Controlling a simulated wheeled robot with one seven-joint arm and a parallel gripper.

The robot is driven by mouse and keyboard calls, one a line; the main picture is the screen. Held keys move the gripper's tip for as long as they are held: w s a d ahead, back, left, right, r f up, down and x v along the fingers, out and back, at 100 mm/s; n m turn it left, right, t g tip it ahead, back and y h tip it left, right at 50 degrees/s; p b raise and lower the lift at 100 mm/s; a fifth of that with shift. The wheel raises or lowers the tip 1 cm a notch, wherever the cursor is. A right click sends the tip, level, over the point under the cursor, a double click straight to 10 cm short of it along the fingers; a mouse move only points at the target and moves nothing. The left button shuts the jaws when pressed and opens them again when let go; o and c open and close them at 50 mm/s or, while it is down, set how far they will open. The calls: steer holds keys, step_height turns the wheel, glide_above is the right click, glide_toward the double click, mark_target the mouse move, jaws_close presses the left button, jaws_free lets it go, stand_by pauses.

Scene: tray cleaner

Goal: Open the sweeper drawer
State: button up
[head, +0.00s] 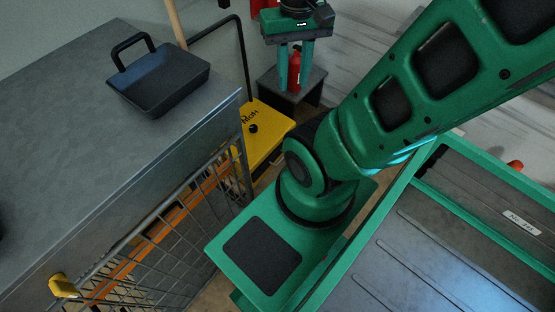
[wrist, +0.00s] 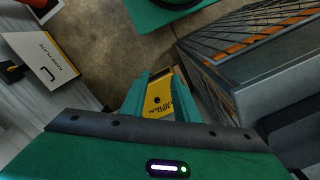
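My gripper (head: 294,66) is at the top middle of the head view, fingers down. In the wrist view its two green fingers (wrist: 160,97) stand apart with nothing held between them. A yellow box-like unit (head: 275,131) with dark lettering and a small black knob (head: 253,128) is on the floor beyond my arm's base. It also shows between and beyond the fingers in the wrist view (wrist: 158,104). I cannot tell for sure which part is the sweeper drawer. My arm hides part of the floor to its right.
A grey table (head: 60,110) with a black handled tray (head: 160,80) stands at left. A wire-sided rack (head: 150,255) with orange inside is below its edge. A red bottle (head: 295,72) stands near a dark stool (head: 270,84). A white panel (wrist: 45,62) is at left in the wrist view.

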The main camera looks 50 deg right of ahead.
steer(key=w+d+f+m, duration=0.1)
steer(key=w+d+f, duration=0.4)
steer(key=w, duration=0.3)
steer(key=w+d+f+m, duration=0.2)
steer(key=w+d+f, duration=0.3)
steer(key=w+d, duration=0.15)
steer(key=w+d+f+m, duration=0.1)
steer(key=w+d+f, duration=0.25)
steer(key=f, duration=0.55)
steer(key=w+d+f+m, duration=0.1)
steer(key=w+d+f, duration=0.25)
steer(key=f, duration=0.45)
steer(key=s+f+m, duration=0.1)
steer(key=f+m, duration=0.1)
steer(key=f, duration=1.4)
steer(key=f+m+t, duration=0.1)
steer(key=f+m, duration=0.1)
steer(key=f, duration=1.5)
steer(key=s+f+m+t, duration=0.1)
steer(key=f, duration=1.5)
steer(key=shift+s+f+m, duration=0.3)
steer(key=shift+f+m, duration=0.1)
